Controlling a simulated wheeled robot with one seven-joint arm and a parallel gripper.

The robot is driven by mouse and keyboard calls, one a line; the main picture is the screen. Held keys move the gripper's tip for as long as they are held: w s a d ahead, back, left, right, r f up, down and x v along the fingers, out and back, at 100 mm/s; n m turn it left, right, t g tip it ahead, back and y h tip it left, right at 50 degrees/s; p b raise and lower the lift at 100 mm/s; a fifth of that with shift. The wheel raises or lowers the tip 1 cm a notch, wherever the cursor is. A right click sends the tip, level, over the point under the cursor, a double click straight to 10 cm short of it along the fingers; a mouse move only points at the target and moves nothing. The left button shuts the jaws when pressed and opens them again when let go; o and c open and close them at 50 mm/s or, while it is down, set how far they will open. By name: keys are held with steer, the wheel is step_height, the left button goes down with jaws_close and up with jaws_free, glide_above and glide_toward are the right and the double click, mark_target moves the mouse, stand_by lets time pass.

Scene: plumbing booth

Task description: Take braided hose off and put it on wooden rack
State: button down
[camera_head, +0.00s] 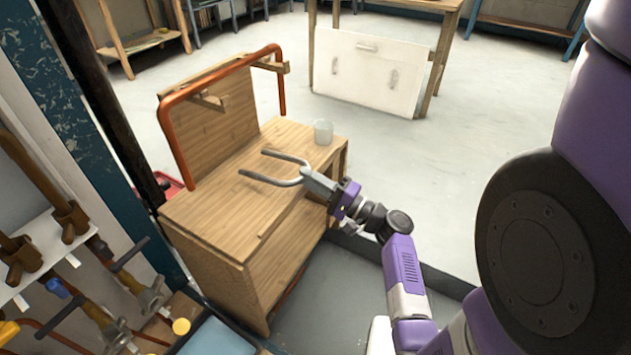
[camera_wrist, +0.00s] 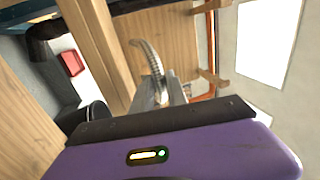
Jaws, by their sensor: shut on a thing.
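My gripper (camera_head: 309,177) is shut on a grey U-shaped braided hose (camera_head: 285,182). It grips the hose at its bend, and the two free ends point left over the wooden bench. In the wrist view, part of the ribbed hose (camera_wrist: 154,58) curves up from between the fingers (camera_wrist: 157,96). The wooden rack (camera_head: 232,112) is an upright board at the back of the bench with two pegs.
The wooden bench top (camera_head: 215,215) is mostly clear. A translucent cup (camera_head: 323,132) stands near its right edge. A white cabinet panel (camera_head: 365,75) leans on a table behind. Tools hang on a white shelf (camera_head: 45,250) at left. A blue tray (camera_head: 215,338) lies at the bottom.

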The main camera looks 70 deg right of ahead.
steer(key=shift+w+d+f+b, duration=0.15)
steer(key=shift+w+f, duration=0.05)
steer(key=shift+w, duration=0.25)
steer(key=shift+w+d+f+b, duration=0.1)
steer(key=shift+w+f+b, duration=0.05)
steer(key=shift+w, duration=0.3)
steer(key=shift+f+b, duration=1.55)
steer(key=shift+f, duration=0.2)
steer(key=c, duration=1.2)
jaws_free()
steer(key=shift+s+f, duration=0.1)
steer(key=shift+o, duration=0.2)
step_height(320, 180, up, 7)
steer(key=p, duration=0.5)
glide_above(304, 188)
steer(key=s+a, duration=0.2)
steer(key=shift+s+d+f, duration=0.1)
steer(key=shift+d+f, duration=0.05)
steer(key=shift+d, duration=0.1)
